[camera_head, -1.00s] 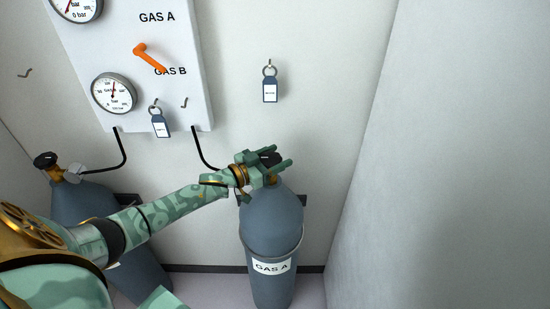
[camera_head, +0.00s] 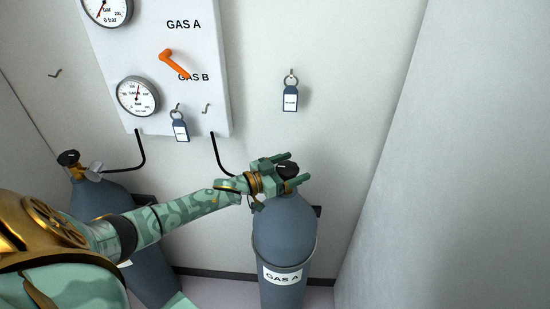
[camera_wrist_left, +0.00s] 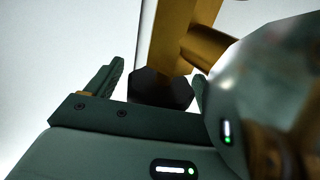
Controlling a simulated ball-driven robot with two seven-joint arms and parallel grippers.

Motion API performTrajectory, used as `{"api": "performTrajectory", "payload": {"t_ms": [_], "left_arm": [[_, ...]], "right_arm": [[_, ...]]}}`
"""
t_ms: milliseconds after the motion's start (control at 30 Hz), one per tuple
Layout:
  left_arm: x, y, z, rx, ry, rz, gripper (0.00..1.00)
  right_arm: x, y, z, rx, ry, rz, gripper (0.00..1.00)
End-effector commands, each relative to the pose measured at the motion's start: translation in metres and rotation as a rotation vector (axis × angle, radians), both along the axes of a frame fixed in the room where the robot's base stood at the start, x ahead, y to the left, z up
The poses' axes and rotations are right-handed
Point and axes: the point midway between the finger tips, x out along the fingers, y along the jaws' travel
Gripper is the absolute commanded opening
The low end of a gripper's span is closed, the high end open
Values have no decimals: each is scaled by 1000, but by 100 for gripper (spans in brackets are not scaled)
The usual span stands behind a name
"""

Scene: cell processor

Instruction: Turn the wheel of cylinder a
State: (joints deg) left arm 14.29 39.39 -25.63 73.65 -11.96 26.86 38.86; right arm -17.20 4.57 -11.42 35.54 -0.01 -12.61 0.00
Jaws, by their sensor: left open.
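Gas cylinder A (camera_head: 284,238) is a blue-grey bottle standing upright, with a white "GAS A" label on its front. Its black wheel (camera_head: 288,170) sits on top. My left gripper (camera_head: 285,168) is open at the wheel, its two green fingers on either side of it. In the left wrist view the wheel (camera_wrist_left: 160,90) is dark and many-sided, with brass valve parts (camera_wrist_left: 175,35) beyond it. It lies between the left gripper's (camera_wrist_left: 152,85) fingers, close to the right one. I cannot tell whether they touch. My right gripper is not in view.
A second cylinder (camera_head: 98,200) with a black wheel (camera_head: 68,157) stands at left, partly behind my arm. A white wall panel (camera_head: 205,60) carries gauges and an orange handle (camera_head: 174,63). A tag (camera_head: 290,98) hangs above cylinder A. A wall (camera_head: 450,170) bounds the right side.

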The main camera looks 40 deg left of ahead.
Motion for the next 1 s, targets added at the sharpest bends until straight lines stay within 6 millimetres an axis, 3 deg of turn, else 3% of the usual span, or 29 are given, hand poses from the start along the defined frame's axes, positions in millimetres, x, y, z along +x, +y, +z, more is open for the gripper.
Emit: {"api": "performTrajectory", "payload": {"t_ms": [167, 400, 600, 800, 1000], "left_arm": [[-31, 15, -1, 3, 5, -1, 81], [-91, 43, -1, 2, 7, -1, 81], [-127, 61, -1, 2, 5, -1, 81], [-142, 68, 0, 2, 1, 0, 81], [-143, 69, 0, 1, 0, 0, 81]], "right_arm": [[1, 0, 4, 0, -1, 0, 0], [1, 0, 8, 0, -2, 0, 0], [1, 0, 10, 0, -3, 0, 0], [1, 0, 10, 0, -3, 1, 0], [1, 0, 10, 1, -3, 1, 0]]}}
